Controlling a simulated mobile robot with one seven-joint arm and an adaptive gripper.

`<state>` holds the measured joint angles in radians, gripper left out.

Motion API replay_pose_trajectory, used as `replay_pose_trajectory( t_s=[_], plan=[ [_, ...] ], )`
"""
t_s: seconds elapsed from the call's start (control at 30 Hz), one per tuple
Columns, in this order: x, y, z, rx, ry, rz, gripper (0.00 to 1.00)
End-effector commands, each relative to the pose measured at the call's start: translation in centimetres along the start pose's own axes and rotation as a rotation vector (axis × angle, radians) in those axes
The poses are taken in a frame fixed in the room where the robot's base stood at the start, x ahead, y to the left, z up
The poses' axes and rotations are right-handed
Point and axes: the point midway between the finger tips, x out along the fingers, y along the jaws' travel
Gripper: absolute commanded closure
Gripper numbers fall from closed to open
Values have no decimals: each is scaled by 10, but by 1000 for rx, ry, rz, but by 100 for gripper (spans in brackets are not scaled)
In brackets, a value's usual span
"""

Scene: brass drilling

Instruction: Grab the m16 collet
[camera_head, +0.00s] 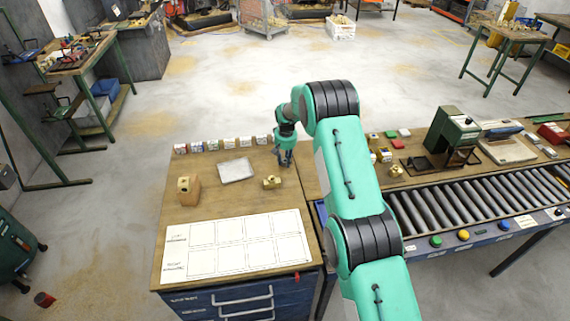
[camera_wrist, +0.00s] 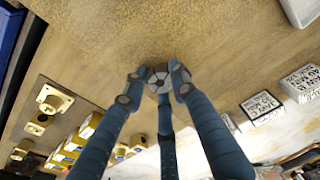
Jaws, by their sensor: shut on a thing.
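My gripper (camera_head: 285,160) is over the back right part of the wooden workbench (camera_head: 220,195) in the head view. In the wrist view my gripper (camera_wrist: 154,82) has its blue fingers closed around a small round grey metal piece with a segmented face, which looks like the collet (camera_wrist: 158,77). The fingers touch its sides. Its size marking cannot be read. In the head view the piece is too small to tell apart from the fingers.
A row of small labelled blocks (camera_head: 213,145) stands along the bench's back edge. A grey plate (camera_head: 236,170), a brass block (camera_head: 188,190) and a smaller brass part (camera_head: 271,182) lie on the bench. A white printed sheet (camera_head: 235,244) covers the front. A roller conveyor (camera_head: 470,205) is at right.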

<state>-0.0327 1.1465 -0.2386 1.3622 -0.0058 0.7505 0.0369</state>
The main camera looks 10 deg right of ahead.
Motion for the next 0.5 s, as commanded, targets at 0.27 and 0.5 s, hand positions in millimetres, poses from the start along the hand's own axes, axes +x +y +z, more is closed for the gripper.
replay_pose_trajectory(
  t_s=[0.27, 0.5],
  plan=[
    [-2, 0, 0, 0, 1, 0, 100],
    [-12, 0, -2, 0, 0, 0, 100]
  ],
)
